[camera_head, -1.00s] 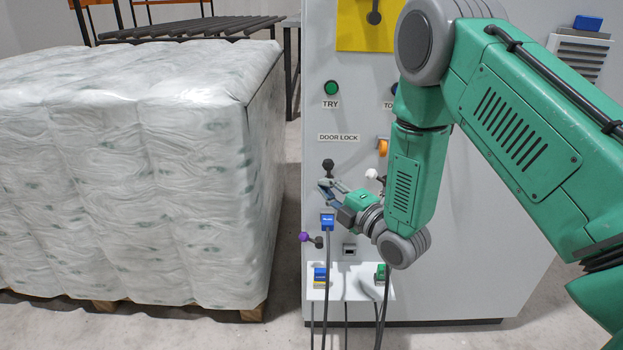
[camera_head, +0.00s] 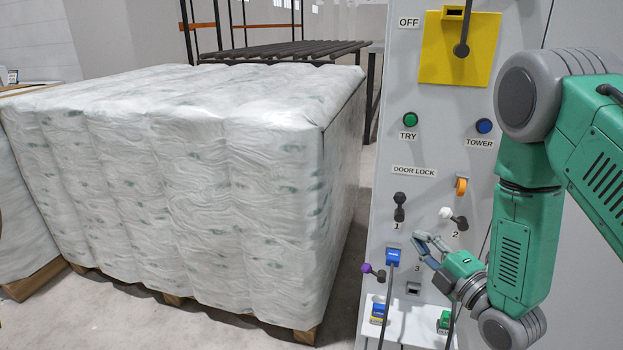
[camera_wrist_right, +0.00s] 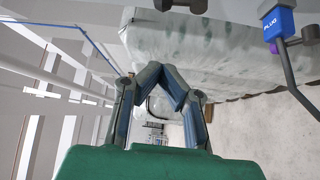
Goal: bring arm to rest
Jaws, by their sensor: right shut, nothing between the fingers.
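My right arm, green with grey joints, comes in from the right in the head view. Its gripper (camera_head: 428,245) is in front of the grey cabinet panel (camera_head: 440,110), close to the blue plug (camera_head: 393,257) and below the knobs marked 1 and 2. In the right wrist view the fingers of this gripper (camera_wrist_right: 161,72) meet at their tips, with nothing between them. The blue plug (camera_wrist_right: 277,20) also shows there at the upper right, apart from the fingers. My left gripper is out of view.
A big wrapped pallet load (camera_head: 260,170) stands left of the cabinet. The panel carries a black knob (camera_head: 399,205), a white-tipped knob (camera_head: 452,217), a purple-tipped knob (camera_head: 374,271), an orange latch (camera_head: 461,187) and a yellow switch plate (camera_head: 435,55). Cables hang below.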

